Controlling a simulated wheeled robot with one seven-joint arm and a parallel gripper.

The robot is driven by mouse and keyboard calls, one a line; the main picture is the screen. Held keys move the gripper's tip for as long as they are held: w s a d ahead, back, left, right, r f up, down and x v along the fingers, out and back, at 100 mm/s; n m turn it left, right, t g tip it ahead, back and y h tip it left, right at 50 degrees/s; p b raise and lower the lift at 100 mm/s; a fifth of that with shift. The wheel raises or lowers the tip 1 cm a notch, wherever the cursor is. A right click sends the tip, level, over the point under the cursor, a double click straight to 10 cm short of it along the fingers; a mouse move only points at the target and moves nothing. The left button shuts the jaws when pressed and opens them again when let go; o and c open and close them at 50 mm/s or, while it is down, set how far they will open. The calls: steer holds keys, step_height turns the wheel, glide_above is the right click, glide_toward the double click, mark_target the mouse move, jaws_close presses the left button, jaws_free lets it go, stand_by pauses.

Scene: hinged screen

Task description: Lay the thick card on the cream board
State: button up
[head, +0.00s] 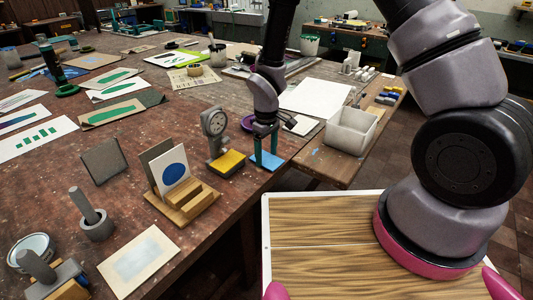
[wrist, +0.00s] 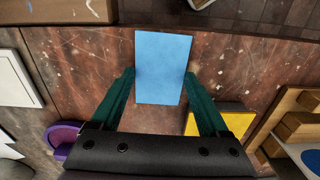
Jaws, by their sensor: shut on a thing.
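My gripper (head: 266,142) is near the right edge of the brown table. Its teal fingers (wrist: 160,75) are shut on a plain blue card (wrist: 163,70), one finger at each side edge. The blue card (head: 264,162) also shows below the gripper in the head view, partly hidden by the fingers; whether it touches the table I cannot tell. The cream board (head: 112,269), with a paler patch in its middle, lies flat at the table's front edge in the head view, to the lower left of my gripper. Nothing lies on it.
A yellow-topped block (head: 227,162) and a grey dial gauge (head: 214,130) stand just left of my gripper. A wooden stand (head: 182,208) holding a blue-dot card is between gripper and board. A mortar with pestle (head: 96,222) stands beyond the board. A white bin (head: 352,130) is at right.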

steer(key=shift+r, duration=2.3)
steer(key=shift+r, duration=0.1)
steer(key=shift+r, duration=0.25)
steer(key=s+a+r, duration=0.3)
steer(key=s+a, duration=2.6)
steer(key=s, duration=0.4)
steer(key=f, duration=0.4)
steer(key=shift+s+a, duration=0.1)
steer(key=shift+s, duration=0.1)
steer(key=shift+f, duration=0.45)
steer(key=shift+f, duration=0.45)
